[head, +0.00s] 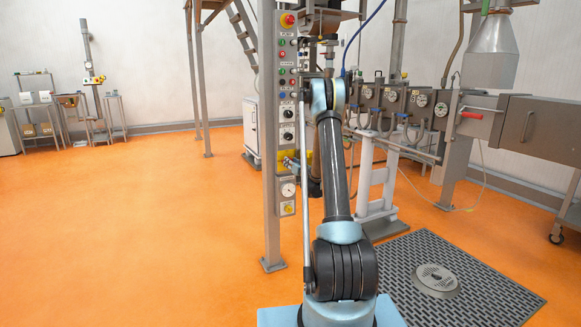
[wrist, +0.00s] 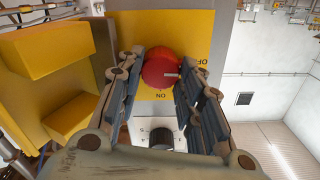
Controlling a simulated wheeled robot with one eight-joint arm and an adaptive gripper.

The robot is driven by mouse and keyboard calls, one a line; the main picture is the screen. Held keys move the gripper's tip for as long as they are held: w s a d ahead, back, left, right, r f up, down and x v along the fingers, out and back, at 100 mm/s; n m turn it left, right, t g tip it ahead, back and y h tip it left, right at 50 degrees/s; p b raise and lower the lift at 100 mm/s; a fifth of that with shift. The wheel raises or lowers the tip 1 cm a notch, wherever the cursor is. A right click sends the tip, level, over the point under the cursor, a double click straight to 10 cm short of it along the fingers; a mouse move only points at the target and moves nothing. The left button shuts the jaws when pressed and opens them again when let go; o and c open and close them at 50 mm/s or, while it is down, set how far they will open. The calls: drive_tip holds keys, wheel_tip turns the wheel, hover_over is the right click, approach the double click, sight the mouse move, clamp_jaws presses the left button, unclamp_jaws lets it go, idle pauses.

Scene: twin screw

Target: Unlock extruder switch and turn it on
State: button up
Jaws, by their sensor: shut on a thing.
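In the wrist view a red switch knob (wrist: 160,68) sits on a yellow plate (wrist: 150,25). ON is printed below the knob and OFF to its right, both turned over in this view. A small pale mark shows on the knob's right side. My gripper (wrist: 168,76) has its two fingers on either side of the knob and is shut on it. A yellow boxy part (wrist: 45,60) stands close to the left finger; I cannot tell whether it is a lock. In the head view the control panel (head: 287,100) stands just left of my arm, which hides much of the gripper.
The panel's grey post (head: 270,210) stands on the orange floor. Extruder machinery with a red handle (head: 472,115) fills the right side. A grey floor grate (head: 480,295) lies at lower right. The floor at left is clear up to small tables (head: 35,105).

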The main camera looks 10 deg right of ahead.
drive_tip(key=shift+d+f+m, duration=0.1)
drive_tip(key=shift+d+m, duration=0.05)
drive_tip(key=shift+m, duration=4.2)
drive_tip(key=shift+d+f+m, duration=0.1)
drive_tip(key=shift+d+m, duration=0.05)
drive_tip(key=shift+m, duration=4.2)
drive_tip(key=shift+a, duration=0.1)
drive_tip(key=o, duration=1.1)
drive_tip(key=shift+a, duration=0.1)
drive_tip(key=shift+c, duration=0.2)
drive_tip(key=v, duration=1.2)
